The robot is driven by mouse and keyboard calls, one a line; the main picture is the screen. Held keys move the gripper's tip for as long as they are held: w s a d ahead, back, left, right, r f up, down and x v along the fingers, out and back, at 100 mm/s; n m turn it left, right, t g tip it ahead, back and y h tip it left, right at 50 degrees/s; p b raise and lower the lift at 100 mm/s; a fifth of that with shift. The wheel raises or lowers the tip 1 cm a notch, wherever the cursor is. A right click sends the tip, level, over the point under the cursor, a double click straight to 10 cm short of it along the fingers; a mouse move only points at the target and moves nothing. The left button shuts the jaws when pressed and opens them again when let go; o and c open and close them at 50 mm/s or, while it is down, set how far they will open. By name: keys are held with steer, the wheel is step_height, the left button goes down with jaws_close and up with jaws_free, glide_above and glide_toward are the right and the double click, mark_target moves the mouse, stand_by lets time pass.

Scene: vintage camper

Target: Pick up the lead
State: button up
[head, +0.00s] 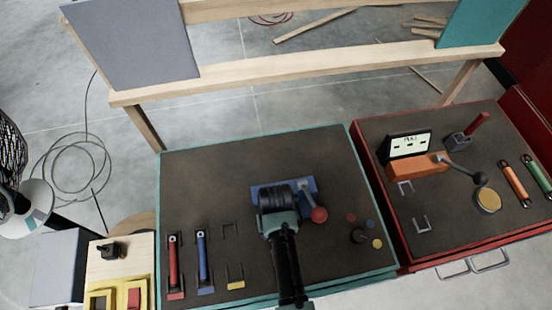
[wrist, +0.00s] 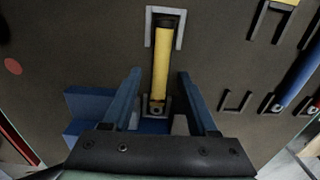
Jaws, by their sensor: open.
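A yellow bar-shaped lead (wrist: 162,62) lies on the dark board in the wrist view, its upper end in a grey U-shaped bracket (wrist: 150,27). Its lower end reaches down to a blue block (wrist: 85,107). My gripper (wrist: 158,80) is open, with one blue finger on either side of the lead and a gap on both sides. In the head view my gripper (head: 278,200) hangs over the blue device (head: 306,186) on the teal-edged board and hides the yellow lead. I cannot tell how high the fingers are above the board.
A red-knobbed lever (head: 319,215) stands right beside my gripper. A red-edged board (head: 440,240) carries an orange device (head: 416,170).

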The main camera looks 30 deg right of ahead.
jaws_close()
stand_by(0.3)
